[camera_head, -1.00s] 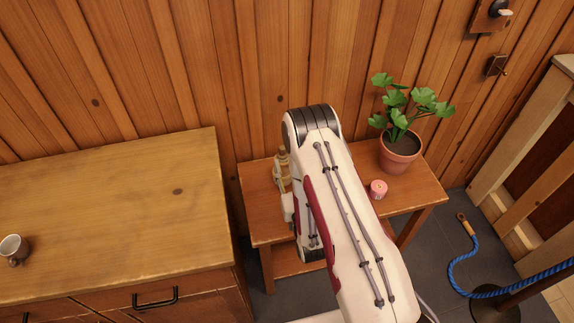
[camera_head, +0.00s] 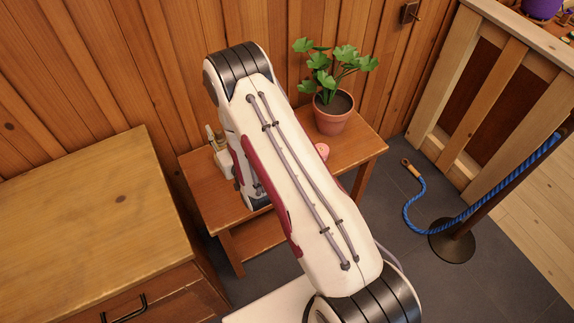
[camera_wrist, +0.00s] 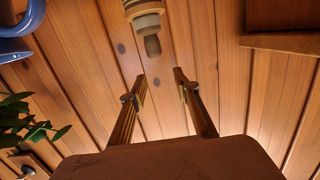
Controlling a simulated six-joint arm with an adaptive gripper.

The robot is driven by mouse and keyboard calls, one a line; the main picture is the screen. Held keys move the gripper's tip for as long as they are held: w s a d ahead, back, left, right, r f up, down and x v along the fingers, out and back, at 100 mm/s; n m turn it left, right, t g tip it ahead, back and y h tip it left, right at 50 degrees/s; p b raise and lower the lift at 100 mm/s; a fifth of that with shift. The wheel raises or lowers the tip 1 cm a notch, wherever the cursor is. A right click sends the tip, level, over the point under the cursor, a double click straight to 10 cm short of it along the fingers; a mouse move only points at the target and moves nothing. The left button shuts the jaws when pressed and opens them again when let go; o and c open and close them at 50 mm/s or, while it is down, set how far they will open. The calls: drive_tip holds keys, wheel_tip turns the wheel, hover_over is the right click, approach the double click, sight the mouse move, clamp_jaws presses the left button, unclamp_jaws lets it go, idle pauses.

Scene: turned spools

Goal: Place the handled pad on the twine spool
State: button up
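A tan turned piece (camera_head: 217,139) with a narrow upper end, which looks like the twine spool, stands on the small wooden table, partly hidden by my arm. In the wrist view this turned piece (camera_wrist: 147,14) is at the top edge, with pale rings and a dark blunt tip, cut off by the frame. My gripper (camera_wrist: 160,84) is open, with only wall planks visible between its fingers. The turned piece lies beyond the fingertips and apart from them. I cannot pick out the handled pad with certainty. My arm hides the gripper in the head view.
The small table (camera_head: 205,198) also holds a potted plant (camera_head: 332,115) and a pink cylinder (camera_head: 322,150). A wooden cabinet (camera_head: 85,215) stands left. A blue rope (camera_head: 480,207) hangs from a post. A blue curved object (camera_wrist: 18,28) shows in the wrist view. The plank wall is behind.

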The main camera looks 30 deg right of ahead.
wheel_tip(320, 180, up, 6)
drive_tip(key=w+g, duration=0.1)
drive_tip(key=w, duration=0.1)
wheel_tip(320, 180, up, 5)
drive_tip(key=g, duration=0.2)
hover_over(222, 141)
drive_tip(key=s+r+g, duration=0.2)
drive_tip(key=s+r, duration=0.5)
drive_tip(key=r, duration=0.3)
drive_tip(key=s+r+g, duration=0.2)
drive_tip(key=s, duration=0.9)
drive_tip(key=s+r+g, duration=0.2)
drive_tip(key=s+r, duration=0.1)
drive_tip(key=s, duration=0.9)
drive_tip(key=s+r+g, duration=0.2)
drive_tip(key=s+r, duration=0.1)
drive_tip(key=s, duration=0.8)
drive_tip(key=shift+s+d, duration=0.15)
drive_tip(key=shift+d, duration=0.25)
